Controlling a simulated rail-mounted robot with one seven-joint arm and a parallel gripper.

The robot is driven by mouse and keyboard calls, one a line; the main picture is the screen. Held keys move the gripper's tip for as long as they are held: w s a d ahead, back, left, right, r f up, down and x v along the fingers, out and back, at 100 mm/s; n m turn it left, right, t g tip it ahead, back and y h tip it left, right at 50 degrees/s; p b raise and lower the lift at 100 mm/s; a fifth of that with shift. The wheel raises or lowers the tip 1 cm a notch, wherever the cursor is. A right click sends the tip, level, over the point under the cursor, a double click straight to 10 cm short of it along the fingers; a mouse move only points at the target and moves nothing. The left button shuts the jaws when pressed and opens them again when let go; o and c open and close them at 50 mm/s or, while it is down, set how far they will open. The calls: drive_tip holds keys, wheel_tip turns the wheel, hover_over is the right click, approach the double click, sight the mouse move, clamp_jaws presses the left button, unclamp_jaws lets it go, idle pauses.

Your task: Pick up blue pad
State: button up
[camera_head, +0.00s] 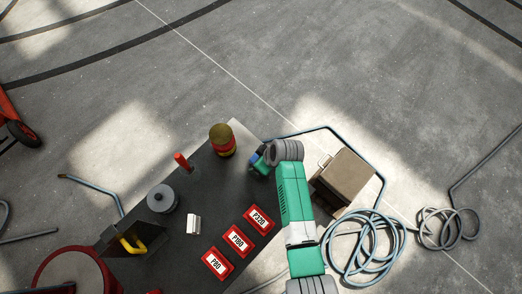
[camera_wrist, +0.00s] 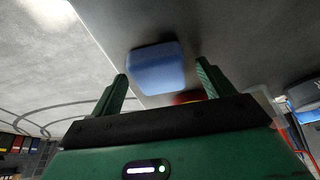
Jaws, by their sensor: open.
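The blue pad (camera_wrist: 155,68) shows in the wrist view as a rounded blue block on the dark table top, close to the table's edge. My gripper (camera_wrist: 162,73) is open, with one green finger on each side of the pad in that view. The pad appears between and slightly beyond the fingertips, and I see no contact. In the head view, my gripper (camera_head: 260,163) is over the table's upper right part, and the wrist partly covers this spot. A small bit of blue shows there, but I cannot tell its outline.
The dark table (camera_head: 185,250) holds red labelled trays (camera_head: 238,240), a grey lidded pot (camera_head: 161,199), a white block (camera_head: 193,224), a red upright item (camera_head: 183,162) and a red-yellow canister (camera_head: 222,140) near my gripper. A brown box (camera_head: 345,180) and coiled hose (camera_head: 368,245) lie right of my arm.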

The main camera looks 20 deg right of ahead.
drive_tip(key=c, duration=1.1)
drive_tip(key=shift+o, duration=0.2)
wheel_tip(320, 180, up, 10)
drive_tip(key=p, duration=0.2)
